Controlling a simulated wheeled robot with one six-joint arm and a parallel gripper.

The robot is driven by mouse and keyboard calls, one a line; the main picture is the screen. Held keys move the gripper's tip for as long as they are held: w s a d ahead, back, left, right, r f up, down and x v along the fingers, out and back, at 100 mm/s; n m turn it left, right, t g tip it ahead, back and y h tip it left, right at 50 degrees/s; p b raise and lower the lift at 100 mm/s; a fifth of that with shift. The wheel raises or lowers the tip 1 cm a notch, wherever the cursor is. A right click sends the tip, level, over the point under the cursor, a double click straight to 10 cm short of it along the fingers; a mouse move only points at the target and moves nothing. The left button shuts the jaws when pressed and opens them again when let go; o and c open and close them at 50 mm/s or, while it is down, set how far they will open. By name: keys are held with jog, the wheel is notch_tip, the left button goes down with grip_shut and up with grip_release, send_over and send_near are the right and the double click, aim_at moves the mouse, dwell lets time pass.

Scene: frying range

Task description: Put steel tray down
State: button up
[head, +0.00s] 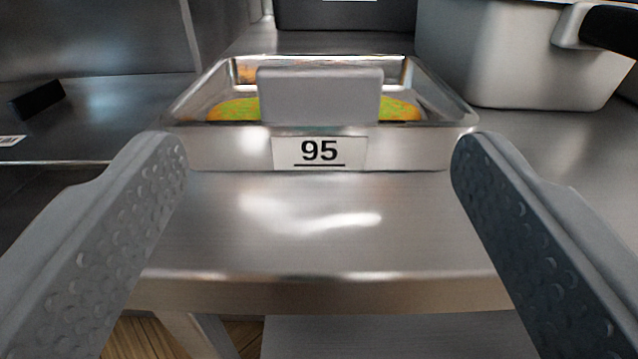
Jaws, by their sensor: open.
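The steel tray (410,148) rests on the steel counter ahead of me, with a label reading 95 on its front wall. A grey upright tab or handle (320,95) stands at its front edge. Something green and orange (236,109) lies inside the tray, partly hidden behind the tab. My gripper (319,160) is open, with one finger on each side of the picture. The fingers are in front of the tray and hold nothing.
A large grey pot or container (500,60) with a black handle (610,28) stands right of the tray. A dark container (345,14) is behind it. A small black block (38,100) is at the left. The counter (320,225) is bare in front of the tray.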

jog(key=shift+s, duration=0.95)
